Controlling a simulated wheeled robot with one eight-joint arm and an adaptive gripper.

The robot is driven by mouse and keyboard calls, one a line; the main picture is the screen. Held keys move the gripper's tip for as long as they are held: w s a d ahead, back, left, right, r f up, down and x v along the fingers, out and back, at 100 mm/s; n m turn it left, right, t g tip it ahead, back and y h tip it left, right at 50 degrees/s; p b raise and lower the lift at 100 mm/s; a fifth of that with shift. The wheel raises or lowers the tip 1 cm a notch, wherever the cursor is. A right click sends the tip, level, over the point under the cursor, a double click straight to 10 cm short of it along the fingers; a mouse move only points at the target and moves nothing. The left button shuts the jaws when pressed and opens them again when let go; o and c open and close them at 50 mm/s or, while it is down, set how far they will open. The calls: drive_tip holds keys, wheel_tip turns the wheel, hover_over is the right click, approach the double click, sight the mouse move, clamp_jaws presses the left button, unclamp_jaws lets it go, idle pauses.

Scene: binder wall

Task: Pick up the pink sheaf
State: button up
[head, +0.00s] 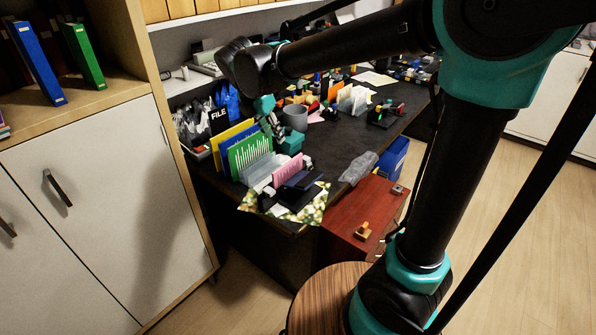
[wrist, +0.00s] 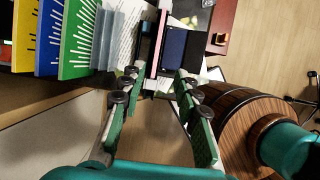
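The pink sheaf (head: 288,168) stands upright near the front corner of the dark desk, at the near end of a row of sheaves. In the wrist view it shows edge-on as a thin pink strip (wrist: 156,45), beside a dark blue-black item (wrist: 175,43). My gripper (wrist: 158,84) is open and empty, its green-padded fingers spread to either side of the strip's line. The strip lies ahead of the fingertips, and I cannot tell whether it reaches between them. In the head view my gripper (head: 290,150) is just above and behind the sheaf, partly hidden by the row.
Green (head: 250,155), blue and yellow sheaves and pale grey dividers stand close to the pink one. A red cabinet (head: 350,215) and round wooden stool (head: 325,285) are nearby.

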sight(288, 165)
drive_tip(key=x, duration=1.6)
drive_tip(key=shift+w+f, duration=0.25)
drive_tip(key=shift+w, duration=0.15)
drive_tip(key=shift+f, duration=0.3)
drive_tip(key=shift+f, duration=0.25)
drive_tip(key=shift+c, duration=0.5)
clamp_jaws()
